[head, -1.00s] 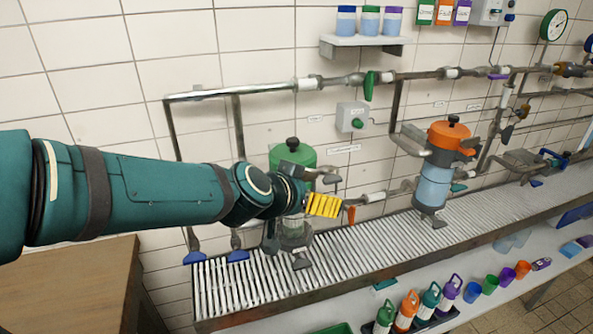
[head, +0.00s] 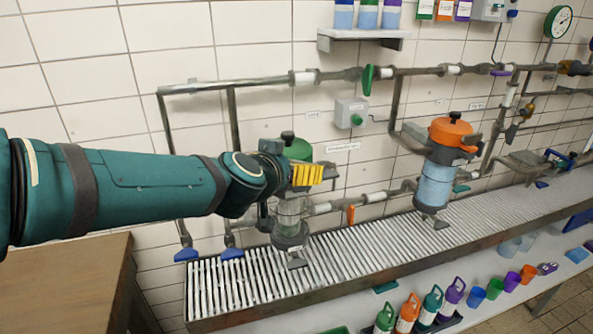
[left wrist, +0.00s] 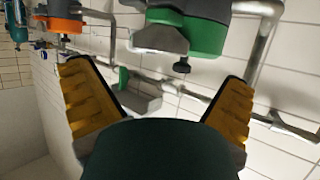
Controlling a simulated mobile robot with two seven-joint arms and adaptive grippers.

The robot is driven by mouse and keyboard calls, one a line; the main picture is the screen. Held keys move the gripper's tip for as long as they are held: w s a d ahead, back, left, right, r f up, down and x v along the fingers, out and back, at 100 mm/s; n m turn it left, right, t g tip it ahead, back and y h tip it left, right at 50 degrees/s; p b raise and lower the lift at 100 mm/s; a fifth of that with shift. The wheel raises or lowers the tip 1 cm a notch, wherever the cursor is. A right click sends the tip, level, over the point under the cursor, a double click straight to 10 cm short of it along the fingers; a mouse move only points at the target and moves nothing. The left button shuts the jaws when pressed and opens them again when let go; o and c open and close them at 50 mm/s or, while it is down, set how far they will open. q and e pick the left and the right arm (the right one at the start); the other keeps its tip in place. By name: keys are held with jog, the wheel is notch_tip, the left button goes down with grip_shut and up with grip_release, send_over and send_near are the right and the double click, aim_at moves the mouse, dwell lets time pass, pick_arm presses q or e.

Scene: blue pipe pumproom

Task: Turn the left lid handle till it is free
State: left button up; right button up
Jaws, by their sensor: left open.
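The left vessel has a green lid (head: 299,149) with a black knob handle (head: 287,136) on top and a clear body (head: 291,217) below. My left gripper (head: 307,175), with yellow finger pads, is in front of the lid and hides part of it and the upper body. In the left wrist view the gripper (left wrist: 160,75) is open and empty. There the green lid (left wrist: 207,37) and its black knob (left wrist: 182,66) appear inverted, beyond and between the spread fingers. No contact with the knob shows. My right gripper is out of view.
An orange-lidded vessel (head: 436,175) stands to the right on the slatted bench (head: 360,250). Pipes run along the wall behind, with a green valve handle (head: 367,80). A grey switch box (head: 350,113) hangs right of the green lid. A wooden table (head: 65,280) is at left.

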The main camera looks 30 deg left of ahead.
pick_arm(q)
jog(key=b+x, duration=0.1)
jog(key=x, duration=0.3)
jog(key=shift+w+f, duration=0.15)
jog(key=shift+f, duration=0.05)
jog(key=shift+w+a+f+b, duration=0.15)
jog(key=shift+w+b, duration=0.2)
jog(key=shift+w, duration=0.35)
jog(key=shift+s, duration=0.15)
jog(key=c, duration=1.2)
